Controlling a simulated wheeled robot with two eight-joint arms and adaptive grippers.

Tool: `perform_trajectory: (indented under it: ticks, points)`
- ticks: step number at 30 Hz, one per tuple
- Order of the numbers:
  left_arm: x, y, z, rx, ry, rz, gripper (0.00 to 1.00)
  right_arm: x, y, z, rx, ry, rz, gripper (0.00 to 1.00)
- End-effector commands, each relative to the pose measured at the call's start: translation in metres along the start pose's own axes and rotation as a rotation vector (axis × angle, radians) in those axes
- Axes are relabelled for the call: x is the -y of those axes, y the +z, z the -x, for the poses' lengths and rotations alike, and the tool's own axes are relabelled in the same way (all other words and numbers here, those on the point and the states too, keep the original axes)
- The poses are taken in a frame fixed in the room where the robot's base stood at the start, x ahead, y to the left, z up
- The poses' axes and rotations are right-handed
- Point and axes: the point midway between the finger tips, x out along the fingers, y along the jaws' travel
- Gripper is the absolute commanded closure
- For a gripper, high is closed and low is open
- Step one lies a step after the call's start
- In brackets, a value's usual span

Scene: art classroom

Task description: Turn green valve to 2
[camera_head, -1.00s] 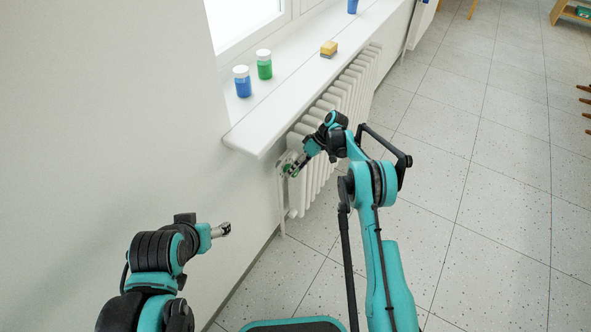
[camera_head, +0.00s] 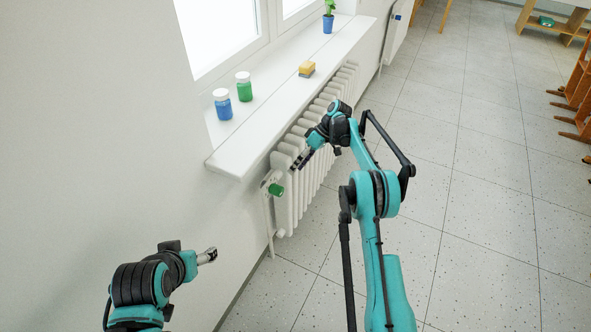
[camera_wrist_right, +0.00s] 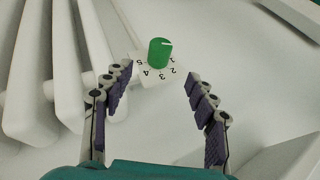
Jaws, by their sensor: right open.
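The green valve (camera_head: 276,190) is a round knob at the near end of the white radiator, below the window sill. In the right wrist view the green knob (camera_wrist_right: 159,54) stands on a white dial plate (camera_wrist_right: 150,79) with black numbers. A pale mark shows on its top; I cannot tell which number it points to. My right gripper (camera_head: 302,161) is open and empty, apart from the knob, up and right of it. In the wrist view its fingers (camera_wrist_right: 157,82) spread left and right, with the knob beyond them. My left gripper (camera_head: 209,256) is away at lower left, its jaws too small to read.
The white radiator (camera_head: 316,145) runs along the wall under the sill (camera_head: 262,117). A blue jar (camera_head: 222,105), a green jar (camera_head: 244,88), a sponge (camera_head: 306,69) and a potted plant (camera_head: 328,22) stand on the sill.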

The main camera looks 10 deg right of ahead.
Motion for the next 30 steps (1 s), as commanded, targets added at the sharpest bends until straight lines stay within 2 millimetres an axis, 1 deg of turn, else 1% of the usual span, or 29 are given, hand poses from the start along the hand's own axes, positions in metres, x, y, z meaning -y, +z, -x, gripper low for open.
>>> perform_trajectory:
  ticks: [5, 8, 13, 15, 17, 19, 22, 27, 30]
  points:
    - [0.000, 0.000, 0.000, 0.000, 0.000, 0.000, 0.28, -0.001, 0.000, -0.001, -0.003, 0.001, 0.003, 0.42]
    - [0.000, -0.001, 0.002, 0.000, 0.000, 0.000, 0.28, -0.006, 0.001, -0.010, -0.039, 0.009, 0.030, 0.42]
    - [0.000, -0.005, 0.007, 0.000, 0.000, 0.000, 0.28, -0.023, 0.004, -0.046, -0.213, 0.061, 0.157, 0.42]
    - [0.000, -0.007, 0.009, 0.000, 0.000, 0.000, 0.28, -0.027, 0.008, -0.060, -0.298, 0.096, 0.216, 0.42]
    - [0.000, -0.008, 0.011, 0.000, 0.000, 0.000, 0.28, -0.028, 0.012, -0.069, -0.368, 0.128, 0.261, 0.42]
    - [0.000, -0.009, 0.013, 0.000, 0.000, 0.000, 0.28, -0.025, 0.017, -0.078, -0.445, 0.171, 0.309, 0.42]
    - [0.000, -0.011, 0.016, 0.000, 0.000, 0.000, 0.28, -0.018, 0.027, -0.085, -0.547, 0.236, 0.368, 0.42]
    - [0.000, -0.014, 0.020, 0.000, 0.000, 0.000, 0.28, 0.002, 0.045, -0.086, -0.692, 0.354, 0.442, 0.42]
    - [0.000, -0.015, 0.021, 0.000, 0.000, 0.000, 0.28, 0.012, 0.052, -0.083, -0.741, 0.400, 0.465, 0.42]
